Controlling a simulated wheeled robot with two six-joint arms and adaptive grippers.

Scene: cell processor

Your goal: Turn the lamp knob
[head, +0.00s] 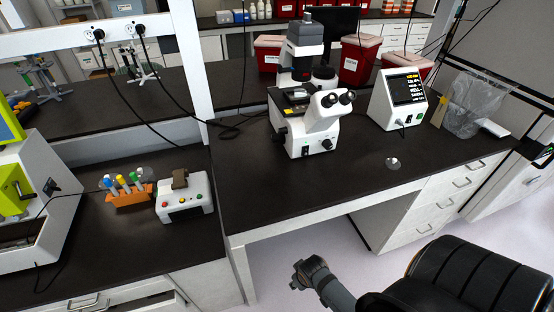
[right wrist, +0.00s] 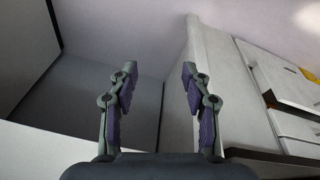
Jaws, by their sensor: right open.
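I cannot single out the lamp knob with certainty. A white microscope (head: 312,122) with dark eyepieces stands on the black bench; small dark knobs show low on its body. To its right stands a white control box (head: 385,105) with a lit screen (head: 407,88) and small controls low on its front. My right gripper (head: 299,273) is in front of the bench, over the pale floor, well away from both. In the right wrist view its two fingers (right wrist: 157,88) are spread apart with nothing between them. My left gripper is in neither view.
A black padded shape (head: 455,270) fills the lower right. On the bench, a small shiny object (head: 393,163) lies before the control box. At left are an orange tube rack (head: 131,194) and a white device with coloured buttons (head: 184,203). The front right bench top is mostly clear.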

